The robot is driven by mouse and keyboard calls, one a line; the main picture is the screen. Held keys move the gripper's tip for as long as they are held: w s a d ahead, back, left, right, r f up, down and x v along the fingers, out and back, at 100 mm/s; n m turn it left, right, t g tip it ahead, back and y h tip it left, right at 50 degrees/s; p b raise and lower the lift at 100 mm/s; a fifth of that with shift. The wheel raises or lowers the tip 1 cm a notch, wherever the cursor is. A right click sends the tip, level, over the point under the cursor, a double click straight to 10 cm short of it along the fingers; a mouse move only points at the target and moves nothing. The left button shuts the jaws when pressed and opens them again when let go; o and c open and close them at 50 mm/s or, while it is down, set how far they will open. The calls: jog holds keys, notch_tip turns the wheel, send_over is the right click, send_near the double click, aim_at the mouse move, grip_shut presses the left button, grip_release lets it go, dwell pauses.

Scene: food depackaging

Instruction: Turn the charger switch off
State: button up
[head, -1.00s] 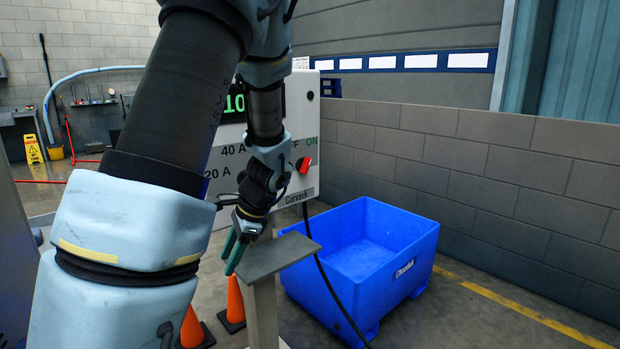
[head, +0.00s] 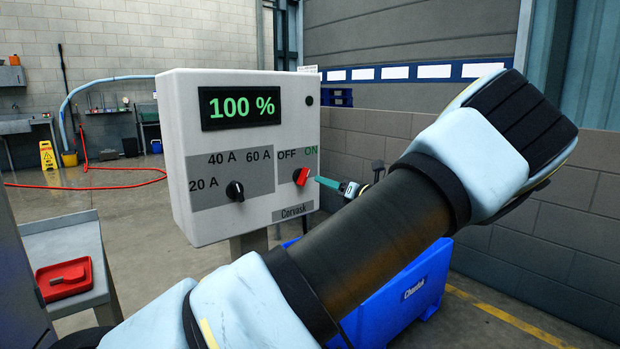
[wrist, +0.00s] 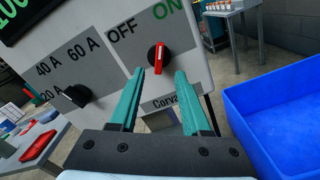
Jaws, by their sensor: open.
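The charger is a white box (head: 255,226) with a green "100 %" display. Its red switch (head: 301,176) sits at the panel's right side below the OFF and ON labels. In the wrist view the red switch (wrist: 158,58) has its bar in line with ON. My gripper (head: 318,180) reaches in from the right beside the switch. In the wrist view my gripper (wrist: 160,74) is open and empty, its teal fingertips either side of the switch's lower end. I cannot tell whether they touch it. The arm hides much of the gripper in the head view.
A black current knob (head: 235,191) is left of the switch. A blue crate (head: 412,290) stands on the floor to the right, partly hidden by my arm. A table with a red tray (head: 65,279) is at the lower left. A yellow sign (head: 47,155) stands far back.

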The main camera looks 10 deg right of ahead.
aim_at(307, 176)
jog(key=p+x, duration=0.1)
jog(key=x, duration=0.7)
jog(key=shift+a, duration=0.1)
grip_shut()
dwell(0.4)
